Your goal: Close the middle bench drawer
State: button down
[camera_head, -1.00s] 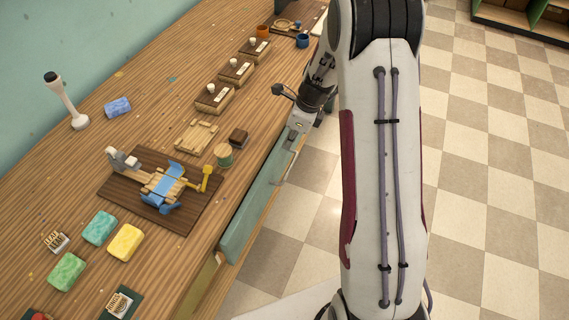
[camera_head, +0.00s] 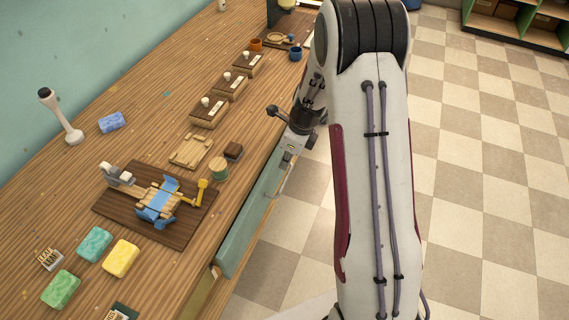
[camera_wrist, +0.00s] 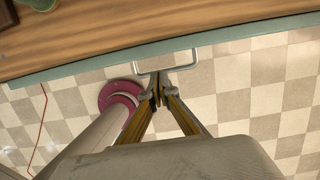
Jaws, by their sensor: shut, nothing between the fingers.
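The long teal drawer front (camera_head: 245,226) runs along the bench's right edge in the head view. It also shows as a teal strip (camera_wrist: 100,63) beside the wooden top in the wrist view. I cannot tell how far the drawer stands out. A pale bracket-shaped handle (camera_wrist: 167,69) sticks out from this front. My gripper (camera_wrist: 159,92) is shut and empty, with its tips close to the handle's outer bar; I cannot tell if they touch. In the head view, my wrist hangs beside the bench edge near the handle, and the fingertips are hard to make out.
Open checkered floor (camera_head: 480,190) lies to the right.

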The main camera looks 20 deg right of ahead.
aim_at(273, 172)
jog(key=x, duration=0.9)
dwell(0.5)
jog(key=shift+w+a, duration=0.85)
jog(key=shift+w, duration=0.05)
jog(key=shift+v, duration=4.95)
